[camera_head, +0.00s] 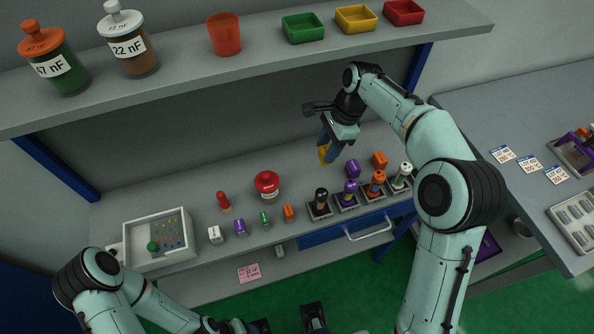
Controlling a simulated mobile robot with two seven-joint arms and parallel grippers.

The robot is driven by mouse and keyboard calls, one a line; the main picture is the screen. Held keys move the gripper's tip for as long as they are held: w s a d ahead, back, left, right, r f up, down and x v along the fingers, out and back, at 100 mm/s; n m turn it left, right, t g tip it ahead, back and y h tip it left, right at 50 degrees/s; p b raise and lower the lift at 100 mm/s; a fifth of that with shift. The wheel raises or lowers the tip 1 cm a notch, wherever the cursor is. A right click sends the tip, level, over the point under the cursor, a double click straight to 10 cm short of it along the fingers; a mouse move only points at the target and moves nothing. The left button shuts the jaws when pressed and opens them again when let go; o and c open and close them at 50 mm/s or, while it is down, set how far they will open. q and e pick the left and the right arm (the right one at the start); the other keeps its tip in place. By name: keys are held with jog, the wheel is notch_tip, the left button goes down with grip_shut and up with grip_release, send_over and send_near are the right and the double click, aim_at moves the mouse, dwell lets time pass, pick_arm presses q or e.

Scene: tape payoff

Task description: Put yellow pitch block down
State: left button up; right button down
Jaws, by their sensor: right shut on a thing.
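The yellow pitch block (324,155) is between the fingertips of my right gripper (328,148), at the back of the grey workbench (180,185). My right gripper is shut on it and points down. I cannot tell whether the block touches the bench top. A purple block (352,169) and an orange block (379,159) stand to its right, apart from it. My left gripper (287,323) is low at the bottom edge, in front of the bench, with its two dark fingers spread and nothing seen between them.
Several knobbed tools stand in holders, including a black one (321,197). A red jar (267,184), a red peg (223,200) and small blocks such as the green one (265,218) are left of them. A white tray (150,264) is far left. A shelf (270,55) overhangs the back.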

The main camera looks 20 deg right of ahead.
jog(key=a, duration=0.7)
jog(key=shift+d+f+b+x, duration=0.1)
jog(key=shift+d+b+x, duration=0.15)
jog(key=shift+x, duration=0.9)
jog(key=shift+d+f+b+x, duration=0.1)
jog(key=shift+d+b+x, duration=0.15)
jog(key=shift+x, duration=0.9)
jog(key=shift+d+b+x, duration=0.2)
jog(key=shift+d+x, duration=0.05)
jog(key=shift+x, duration=0.85)
jog(key=shift+f, duration=0.15)
jog(key=c, duration=0.6)
grip_release()
